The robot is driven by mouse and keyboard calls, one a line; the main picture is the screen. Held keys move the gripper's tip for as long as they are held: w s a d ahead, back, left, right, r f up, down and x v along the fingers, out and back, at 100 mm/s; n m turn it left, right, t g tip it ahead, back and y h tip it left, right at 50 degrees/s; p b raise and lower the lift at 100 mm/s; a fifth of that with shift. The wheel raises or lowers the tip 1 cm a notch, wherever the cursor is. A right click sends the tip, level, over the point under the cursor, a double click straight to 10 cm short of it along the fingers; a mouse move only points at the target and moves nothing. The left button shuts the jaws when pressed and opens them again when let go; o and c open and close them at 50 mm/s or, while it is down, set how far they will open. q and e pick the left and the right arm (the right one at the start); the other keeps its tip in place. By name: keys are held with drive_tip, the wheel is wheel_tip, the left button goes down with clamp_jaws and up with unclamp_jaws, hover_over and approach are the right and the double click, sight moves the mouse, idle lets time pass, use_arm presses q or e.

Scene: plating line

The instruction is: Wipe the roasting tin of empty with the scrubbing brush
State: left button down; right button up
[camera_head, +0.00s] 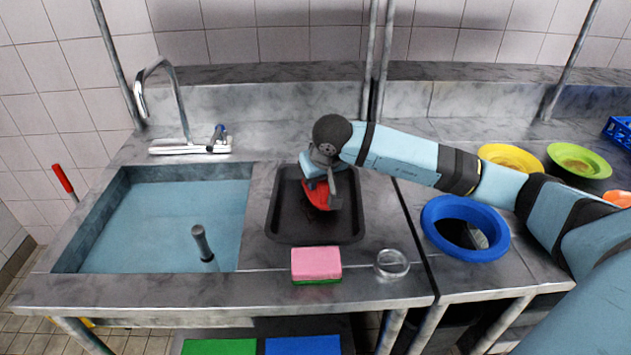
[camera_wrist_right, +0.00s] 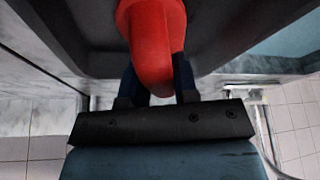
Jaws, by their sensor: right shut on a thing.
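The dark roasting tin (camera_head: 290,229) lies on the steel counter to the right of the sink. My right gripper (camera_head: 317,184) is over the middle of the tin, reaching in from the right. It is shut on the red scrubbing brush (camera_head: 320,198), whose lower part is down inside the tin. In the right wrist view the red brush handle (camera_wrist_right: 151,45) sits between the two fingers (camera_wrist_right: 157,88), with the dark tin (camera_wrist_right: 225,25) behind it. The bristles are hidden, and I cannot tell whether they touch the tin floor. My left gripper is not in view.
A pink and green sponge (camera_head: 316,263) and a small glass dish (camera_head: 391,263) stand in front of the tin. The water-filled sink (camera_head: 170,215) is left. A blue-rimmed round bowl (camera_head: 436,237), yellow plate (camera_head: 497,152) and green plate (camera_head: 588,152) are right.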

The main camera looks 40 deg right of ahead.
sight(315, 200)
drive_tip(key=shift+s+a+f, duration=0.1)
drive_tip(key=shift+s+a, duration=0.6)
drive_tip(key=shift+s, duration=0.25)
drive_tip(key=shift+s+a, duration=0.65)
drive_tip(key=shift+s, duration=0.3)
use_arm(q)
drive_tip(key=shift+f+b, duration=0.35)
use_arm(e)
drive_tip(key=shift+w+d+b, duration=0.35)
drive_tip(key=shift+w+d, duration=0.15)
drive_tip(key=shift+w, duration=0.25)
use_arm(q)
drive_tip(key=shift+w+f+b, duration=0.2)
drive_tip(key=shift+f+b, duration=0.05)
drive_tip(key=shift+b, duration=0.2)
use_arm(e)
drive_tip(key=shift+w+d, duration=0.85)
drive_tip(key=shift+w, duration=0.3)
drive_tip(key=shift+r+p, duration=1.55)
drive_tip(key=shift+r, duration=1.3)
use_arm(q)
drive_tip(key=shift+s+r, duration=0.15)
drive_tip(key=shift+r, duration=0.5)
use_arm(e)
drive_tip(key=shift+r, duration=0.2)
